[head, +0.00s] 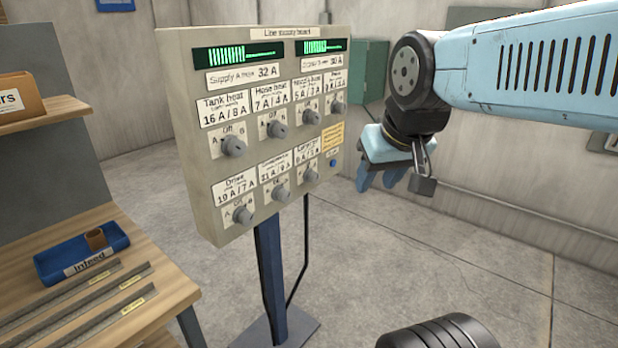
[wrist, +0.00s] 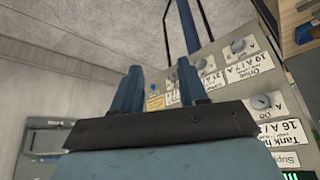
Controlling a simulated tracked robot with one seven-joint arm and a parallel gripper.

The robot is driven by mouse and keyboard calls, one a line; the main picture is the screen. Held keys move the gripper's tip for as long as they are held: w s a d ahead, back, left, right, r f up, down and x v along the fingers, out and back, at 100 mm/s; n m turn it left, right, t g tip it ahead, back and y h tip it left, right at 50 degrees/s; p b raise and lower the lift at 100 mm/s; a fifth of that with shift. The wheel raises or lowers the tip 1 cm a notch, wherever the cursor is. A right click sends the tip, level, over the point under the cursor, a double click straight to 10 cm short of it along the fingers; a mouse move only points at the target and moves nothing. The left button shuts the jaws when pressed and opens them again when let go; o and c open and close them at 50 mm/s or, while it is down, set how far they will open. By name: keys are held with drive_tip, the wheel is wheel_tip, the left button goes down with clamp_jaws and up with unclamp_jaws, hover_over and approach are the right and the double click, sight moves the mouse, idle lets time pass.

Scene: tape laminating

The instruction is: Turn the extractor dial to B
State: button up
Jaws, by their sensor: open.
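The supply board (head: 172,90) stands on a post in the head view, with two rows of grey dials marked A, Off and B. The right dial of the lower row (head: 311,176) has a label too small to read surely; it appears to be the extractor dial. Its pointer setting is too small to tell. My gripper (head: 376,180) is open and empty, to the right of the board and apart from it, fingers downward. In the wrist view its two blue fingers (wrist: 161,85) stand apart with nothing between them, and the board shows upside down behind them to the right.
Other dials, such as the drive dial (head: 242,215) and tank heat dial (head: 233,146), sit close together. A blue button (head: 333,163) is right of the lower row. A workbench with a blue infeed tray (head: 55,271) stands left. Floor right of the post is clear.

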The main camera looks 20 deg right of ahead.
drive_tip(key=shift+o, duration=1.2)
drive_tip(key=shift+w, duration=0.2)
drive_tip(key=shift+o, duration=1)
drive_tip(key=w+d+f+t+h, duration=0.1)
drive_tip(key=w+d, duration=0.3)
drive_tip(key=w, duration=0.3)
drive_tip(key=w+d+f+n+t+h, duration=0.1)
drive_tip(key=w+d+f+t, duration=0.1)
drive_tip(key=w+d, duration=0.2)
drive_tip(key=w, duration=0.3)
drive_tip(key=shift+w, duration=0.4)
drive_tip(key=w+d+f+n+t, duration=0.3)
drive_tip(key=w+f, duration=0.1)
drive_tip(key=w, duration=0.5)
drive_tip(key=n+t+y, duration=0.3)
drive_tip(key=n+y, duration=0.2)
drive_tip(key=y, duration=0.7)
approach(317, 180)
drive_tip(key=x, duration=1)
drive_tip(key=shift+w+a, duration=0.1)
drive_tip(key=shift+w, duration=0.05)
drive_tip(key=shift+c, duration=0.3)
